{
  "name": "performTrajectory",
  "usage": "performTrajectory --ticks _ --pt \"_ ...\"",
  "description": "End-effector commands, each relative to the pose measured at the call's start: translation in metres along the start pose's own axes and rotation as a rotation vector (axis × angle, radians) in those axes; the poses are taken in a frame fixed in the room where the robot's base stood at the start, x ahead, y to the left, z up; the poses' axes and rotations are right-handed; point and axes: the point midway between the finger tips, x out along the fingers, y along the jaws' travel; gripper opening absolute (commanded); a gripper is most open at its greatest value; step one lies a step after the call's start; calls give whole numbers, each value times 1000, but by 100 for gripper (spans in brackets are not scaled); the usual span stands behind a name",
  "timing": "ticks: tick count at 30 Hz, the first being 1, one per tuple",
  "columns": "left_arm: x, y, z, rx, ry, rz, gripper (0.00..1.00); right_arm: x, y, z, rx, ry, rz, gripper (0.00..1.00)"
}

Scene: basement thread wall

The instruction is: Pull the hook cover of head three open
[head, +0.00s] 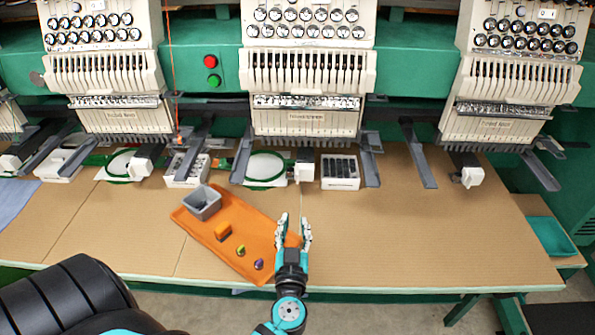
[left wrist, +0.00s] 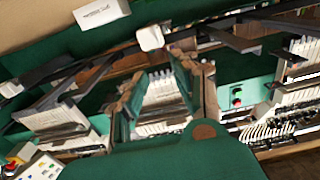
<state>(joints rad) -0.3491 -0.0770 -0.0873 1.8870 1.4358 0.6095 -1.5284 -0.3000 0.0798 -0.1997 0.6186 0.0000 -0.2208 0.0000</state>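Several embroidery heads stand in a row in the head view: a left one (head: 108,75), a middle one (head: 305,75) and a right one (head: 515,75). No readable number marks head three. Under the right head a white block (head: 472,177), possibly a hook cover, sits on the end of a dark arm and looks closed. A similar white block (left wrist: 150,38) shows in the left wrist view. My left gripper (head: 294,222) is open and empty above the table's front part, left of and nearer than the right head's block. Its spread fingers show in the left wrist view (left wrist: 160,88). My right gripper is out of view.
An orange tray (head: 190,222) holds a grey bin (head: 202,202) and small coloured items, close beside my left gripper. A white compartment box (head: 340,172) and green hoops (head: 266,168) are at the machine. The brown table (head: 430,240) is clear at right.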

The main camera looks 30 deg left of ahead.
Motion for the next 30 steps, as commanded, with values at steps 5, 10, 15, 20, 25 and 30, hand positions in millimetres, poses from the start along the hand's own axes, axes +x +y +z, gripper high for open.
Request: performTrajectory --ticks 5,10,15,20,25,30 --pt "35 0 -3 2 6 1 29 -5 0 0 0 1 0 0" --pt "73 0 -3 1 6 0 29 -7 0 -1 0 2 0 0" --pt "110 0 -3 2 6 0 29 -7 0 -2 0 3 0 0" --pt "138 -1 -2 2 5 -1 29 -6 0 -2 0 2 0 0" --pt "157 0 -1 1 3 1 29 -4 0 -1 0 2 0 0" --pt "163 0 -2 0 3 1 29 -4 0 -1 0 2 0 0"
